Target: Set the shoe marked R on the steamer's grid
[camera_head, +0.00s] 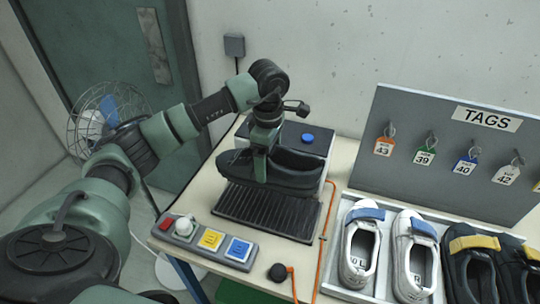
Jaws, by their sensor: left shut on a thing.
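My left gripper (262,176) is shut on a black shoe (298,172), its fingers on the shoe's left part. The shoe lies crosswise over the back part of the steamer's black slatted grid (268,212). I cannot tell whether its sole touches the grid. The front of the grid is bare. The steamer's body (320,147), with a blue button on top, stands behind the shoe and is partly hidden by my arm. No R mark is readable on the held shoe. My right gripper is not in view.
A control box (207,241) with colored buttons stands front left of the grid. A black knob (278,272) and orange cable lie in front and right. A tray (385,284) holds white shoes (360,245) and dark shoes (472,265). A tag board (440,165) stands behind it.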

